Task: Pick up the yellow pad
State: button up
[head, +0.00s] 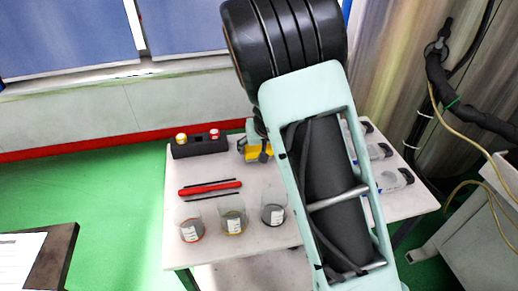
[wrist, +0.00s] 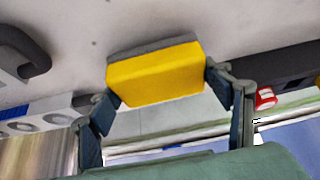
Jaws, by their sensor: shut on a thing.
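The yellow pad (wrist: 155,73) is a block with a grey layer along its far side. My gripper (wrist: 160,85) has one fingertip against each end of it and is shut on it. In the head view the pad (head: 257,154) shows as a small yellow patch at the back of the white table, by my gripper (head: 255,147). My arm hides part of the table there. Whether the pad touches the table or is just clear of it, I cannot tell.
A black holder (head: 200,146) with red and gold tops stands left of the pad. A red tool (head: 210,188) lies between thin black sticks. Labelled beakers (head: 233,222) stand at the front. Clear vessels with black handles (head: 397,180) are at the right.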

jog(key=s+d+r+p, duration=0.3)
jog(key=s+r+p, duration=0.2)
jog(key=s+r, duration=0.6)
jog(key=shift+s+r, duration=0.2)
jog(key=shift+s, duration=1.2)
